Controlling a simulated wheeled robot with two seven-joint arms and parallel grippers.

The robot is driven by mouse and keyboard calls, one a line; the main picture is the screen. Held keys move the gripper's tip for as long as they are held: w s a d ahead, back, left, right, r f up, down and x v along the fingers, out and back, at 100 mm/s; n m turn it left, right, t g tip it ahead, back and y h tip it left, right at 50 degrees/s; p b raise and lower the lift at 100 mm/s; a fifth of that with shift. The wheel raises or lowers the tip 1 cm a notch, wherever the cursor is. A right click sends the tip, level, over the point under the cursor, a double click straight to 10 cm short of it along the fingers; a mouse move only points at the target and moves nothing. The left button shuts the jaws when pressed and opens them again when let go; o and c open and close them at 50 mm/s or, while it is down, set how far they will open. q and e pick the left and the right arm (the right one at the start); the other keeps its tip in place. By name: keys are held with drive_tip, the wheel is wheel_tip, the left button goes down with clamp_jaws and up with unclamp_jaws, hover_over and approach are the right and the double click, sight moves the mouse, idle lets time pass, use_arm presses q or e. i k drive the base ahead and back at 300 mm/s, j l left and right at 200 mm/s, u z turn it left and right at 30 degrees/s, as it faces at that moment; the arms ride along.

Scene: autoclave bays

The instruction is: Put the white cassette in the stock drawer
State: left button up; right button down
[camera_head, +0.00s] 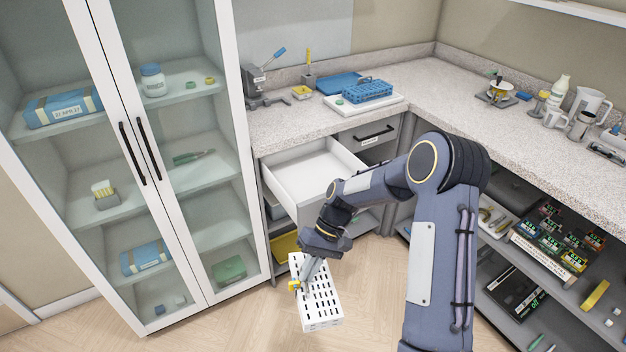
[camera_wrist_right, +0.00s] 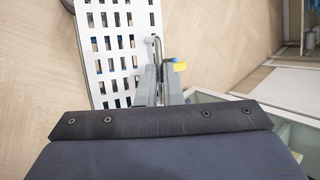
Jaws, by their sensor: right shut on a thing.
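The white cassette (camera_head: 321,300), a slotted white box, hangs above the floor in my right gripper (camera_head: 306,280). In the right wrist view the cassette (camera_wrist_right: 91,45) fills the upper left, and the right gripper (camera_wrist_right: 160,88) is shut on a wire handle at its edge. A yellow tag with a blue part (camera_wrist_right: 179,66) shows beside the fingers. The stock drawer (camera_head: 309,170) is pulled open under the counter, white inside and empty where I can see it. The cassette is in front of the drawer and lower than it. My left gripper is not in view.
A glass cabinet (camera_head: 140,150) with shut doors stands left of the drawer. The counter (camera_head: 290,127) holds a blue rack on a white tray (camera_head: 363,104) and a microscope-like device (camera_head: 259,88). Open shelves with dark boxes (camera_head: 515,293) are at right. The floor ahead is clear.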

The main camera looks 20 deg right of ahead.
sight(315, 182)
drive_tip(key=i+j+z, duration=0.15)
drive_tip(key=i+j, duration=0.15)
drive_tip(key=i+j+z, duration=0.2)
drive_tip(key=j, duration=0.2)
drive_tip(key=i+j+z, duration=0.15)
drive_tip(key=i+j, duration=0.15)
drive_tip(key=j, duration=0.1)
